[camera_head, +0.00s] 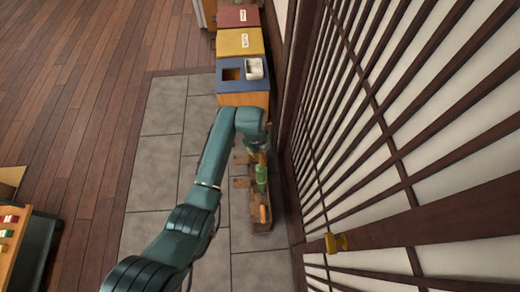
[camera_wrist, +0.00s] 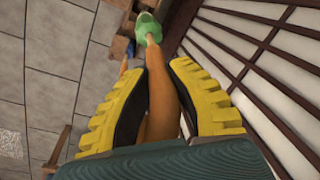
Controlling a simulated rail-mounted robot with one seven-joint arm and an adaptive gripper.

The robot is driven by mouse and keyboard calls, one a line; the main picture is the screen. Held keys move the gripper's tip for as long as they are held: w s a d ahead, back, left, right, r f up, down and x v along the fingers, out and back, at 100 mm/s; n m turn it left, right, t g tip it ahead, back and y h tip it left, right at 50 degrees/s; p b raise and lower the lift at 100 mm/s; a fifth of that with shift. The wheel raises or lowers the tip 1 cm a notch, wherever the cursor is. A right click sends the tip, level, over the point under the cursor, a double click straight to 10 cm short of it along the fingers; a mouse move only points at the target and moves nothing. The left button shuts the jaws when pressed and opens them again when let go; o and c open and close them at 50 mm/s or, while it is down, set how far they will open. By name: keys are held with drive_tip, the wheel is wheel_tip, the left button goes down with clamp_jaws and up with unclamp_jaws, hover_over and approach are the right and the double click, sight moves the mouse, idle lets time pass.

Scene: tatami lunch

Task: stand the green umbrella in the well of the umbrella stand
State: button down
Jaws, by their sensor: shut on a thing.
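The green umbrella (camera_wrist: 147,27) has a long orange-brown handle (camera_wrist: 162,105). In the wrist view, the handle runs between the two yellow jaw pads of my gripper (camera_wrist: 156,95), which is shut on it. The green part lies beyond the jaws and also shows below my wrist in the head view (camera_head: 261,178). The brown wooden umbrella stand (camera_head: 262,226) is on the stone floor beside the lattice wall. Part of it shows near the green end in the wrist view (camera_wrist: 121,46). I cannot tell whether the umbrella's tip is inside a well.
An orange handle (camera_head: 264,214) shows at the stand's near end. A blue-topped box (camera_head: 232,89) with a white container (camera_head: 254,68), then yellow (camera_head: 239,42) and red (camera_head: 238,16) boxes, line the wall behind. The lattice wall (camera_head: 400,130) is close on the right. Stone floor lies open left.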

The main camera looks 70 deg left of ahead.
wheel_tip(320, 180, up, 23)
drive_tip(key=p, duration=2)
drive_tip(key=shift+f, duration=0.2)
